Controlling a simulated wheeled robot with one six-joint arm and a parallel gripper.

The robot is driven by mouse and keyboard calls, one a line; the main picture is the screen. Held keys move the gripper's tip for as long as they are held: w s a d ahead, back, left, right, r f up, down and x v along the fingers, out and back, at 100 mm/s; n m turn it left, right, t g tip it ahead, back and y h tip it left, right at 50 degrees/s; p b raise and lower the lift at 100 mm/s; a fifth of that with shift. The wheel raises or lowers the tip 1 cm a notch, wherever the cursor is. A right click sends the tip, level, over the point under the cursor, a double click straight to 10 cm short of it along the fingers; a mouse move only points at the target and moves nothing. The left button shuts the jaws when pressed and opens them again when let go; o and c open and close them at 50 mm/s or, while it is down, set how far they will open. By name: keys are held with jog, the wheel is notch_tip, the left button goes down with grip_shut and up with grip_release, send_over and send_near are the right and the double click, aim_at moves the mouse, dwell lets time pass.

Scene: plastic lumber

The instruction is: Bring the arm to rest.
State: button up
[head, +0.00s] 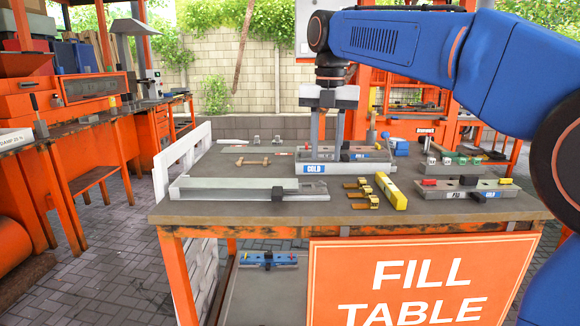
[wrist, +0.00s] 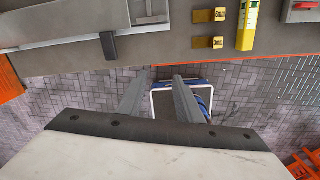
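My gripper (head: 325,153) points straight down over the fill table (head: 240,207), in front of my blue arm. Its two grey fingers are apart, with nothing visible between them. In the head view the fingertips overlap the grey tray marked COLD (head: 314,169); I cannot tell their height above it. In the wrist view the gripper (wrist: 157,82) also shows spread fingers, with the table's edge and paved floor beyond them.
A long grey metal fixture (head: 228,188) with a dark block lies at the front left. Brass pieces (head: 361,195), a yellow bar (head: 391,191) and a grey tray (head: 466,189) lie to the right. An orange workbench (head: 72,148) stands at left.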

jog(key=s+d+f+m+t, duration=0.2)
jog(key=s+d+f+m, duration=0.8)
jog(key=s+d+m, duration=0.55)
jog(key=s+d+f+m+t, duration=0.1)
jog(key=s+d+f+m, duration=0.1)
jog(key=s+f+m, duration=0.4)
jog(key=s+d+f+m+t, duration=0.1)
jog(key=s+d+f+m, duration=0.2)
jog(key=s+f+m, duration=0.4)
notch_tip(320, 180, down, 5)
jog(key=m, duration=0.4)
jog(key=shift+m, duration=0.35)
